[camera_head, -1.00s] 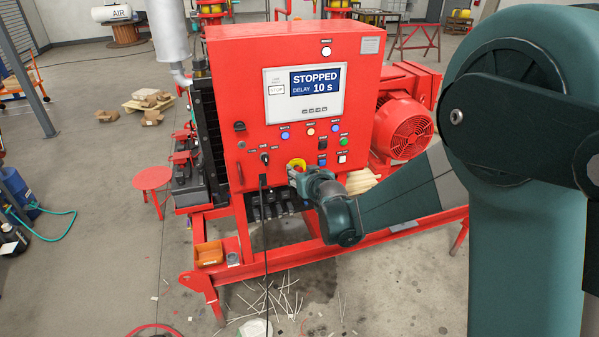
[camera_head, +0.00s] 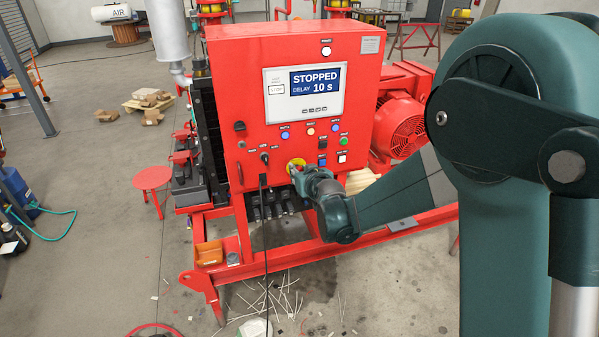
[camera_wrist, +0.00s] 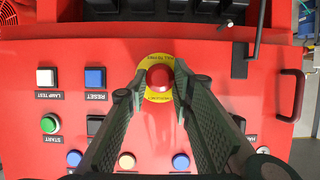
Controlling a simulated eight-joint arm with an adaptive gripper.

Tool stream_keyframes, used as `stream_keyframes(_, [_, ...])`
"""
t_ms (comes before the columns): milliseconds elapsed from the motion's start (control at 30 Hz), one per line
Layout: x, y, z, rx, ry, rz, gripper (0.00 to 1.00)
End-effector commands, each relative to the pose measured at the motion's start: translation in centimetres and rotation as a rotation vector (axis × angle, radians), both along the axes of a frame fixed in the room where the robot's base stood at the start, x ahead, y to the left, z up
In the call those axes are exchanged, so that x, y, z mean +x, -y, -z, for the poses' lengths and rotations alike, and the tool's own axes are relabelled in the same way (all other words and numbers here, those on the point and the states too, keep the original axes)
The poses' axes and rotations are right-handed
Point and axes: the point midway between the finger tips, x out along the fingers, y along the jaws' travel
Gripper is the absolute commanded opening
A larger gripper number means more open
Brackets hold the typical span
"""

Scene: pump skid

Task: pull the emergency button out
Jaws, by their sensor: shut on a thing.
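The emergency button (camera_wrist: 160,77) is a red round cap on a yellow ring with printed lettering. It sits on the front of the red control cabinet (camera_head: 238,80). My gripper (camera_wrist: 160,86) has one finger on each side of the red cap and is shut on it. In the head view, the yellow ring (camera_head: 296,162) shows low on the cabinet, and my gripper's fingers (camera_head: 295,173) largely cover the cap. The cabinet screen (camera_head: 316,82) reads STOPPED, DELAY 10 s.
A green START button (camera_wrist: 50,123), a blue RESET button (camera_wrist: 95,77) and a white lamp test button (camera_wrist: 47,77) lie left of my fingers in the wrist view. A dark handle (camera_wrist: 292,95) stands out at the right. A black cable (camera_head: 266,230) hangs below the cabinet.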

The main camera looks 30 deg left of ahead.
Motion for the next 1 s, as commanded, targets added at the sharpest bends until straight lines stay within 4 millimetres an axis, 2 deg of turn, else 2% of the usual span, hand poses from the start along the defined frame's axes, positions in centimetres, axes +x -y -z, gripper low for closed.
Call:
stream_keyframes(633, [-1.00, 0.97, 0.05, -0.001, -0.001, 0.000, 0.02])
stream_keyframes(667, [-1.01, 0.98, 0.06, -0.001, -0.001, 0.000, 0.26])
stream_keyframes(733, [-1.01, 0.97, 0.05, -0.001, -0.001, 0.000, 0.35])
stream_keyframes(767, [-1.00, 0.96, 0.04, -0.001, -0.001, 0.000, 0.38])
stream_keyframes(1000, [-0.95, 0.93, 0.02, 0.000, 0.000, 0.000, 0.38])
